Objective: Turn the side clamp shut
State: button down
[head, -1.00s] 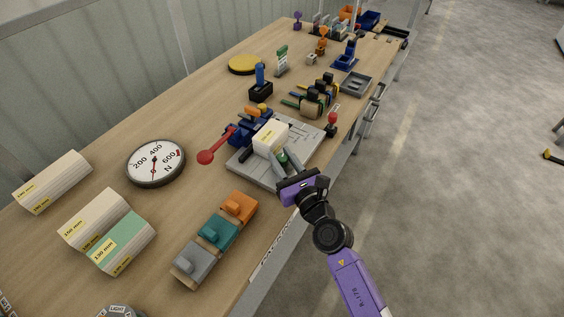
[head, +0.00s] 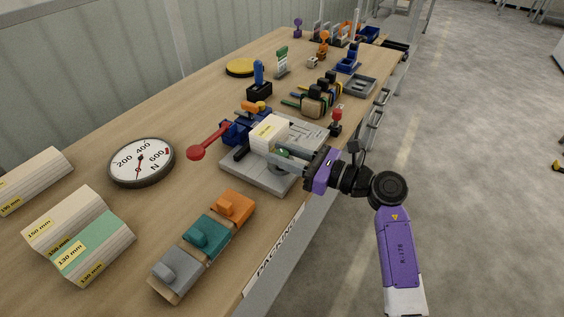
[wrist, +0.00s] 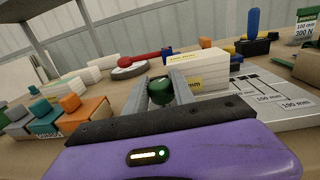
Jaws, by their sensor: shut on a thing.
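The fixture is a grey base plate (head: 243,173) on the bench, with a cream block (head: 268,133) on it. A dark green knob (wrist: 160,92) stands beside the block; in the head view only a bit of green (head: 284,153) shows. I take this knob as the side clamp's handle. My gripper (wrist: 160,84) is shut on the green knob, one grey finger on each side. In the head view my gripper (head: 287,155) reaches in level from the plate's right side. The knob's lower part and any clamp jaw are hidden.
A blue clamp (head: 238,131) with a red ball-ended lever (head: 197,152) stands at the plate's far left. A round force dial (head: 141,163), coloured blocks (head: 206,233) and a red-knobbed lever (head: 337,115) are near.

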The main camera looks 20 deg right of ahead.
jog(key=n+g+y+b, duration=0.1)
jog(key=g+b, duration=0.1)
jog(key=n+g+y+b, duration=0.2)
jog(key=b, duration=0.1)
jog(key=f+n+g+y+b, duration=0.1)
jog(key=n+g+b, duration=0.1)
jog(key=b, duration=0.1)
jog(key=shift+y, duration=0.4)
jog(key=n+g+y+b, duration=0.1)
jog(key=n+g+b, duration=0.1)
jog(key=b, duration=0.3)
jog(key=shift+r+g, duration=0.15)
jog(key=shift+g, duration=0.55)
jog(key=shift+r+n+g+b, duration=0.1)
jog(key=shift+n+g+b, duration=0.35)
jog(key=shift+b, duration=0.2)
jog(key=shift+r+n+g+b, duration=0.15)
jog(key=shift+n+g+b, duration=0.1)
jog(key=shift+g+b, duration=0.2)
jog(key=c, duration=1.1)
grip_release()
jog(key=shift+a, duration=0.1)
jog(key=shift+o, duration=0.2)
jog(key=shift+d, duration=0.2)
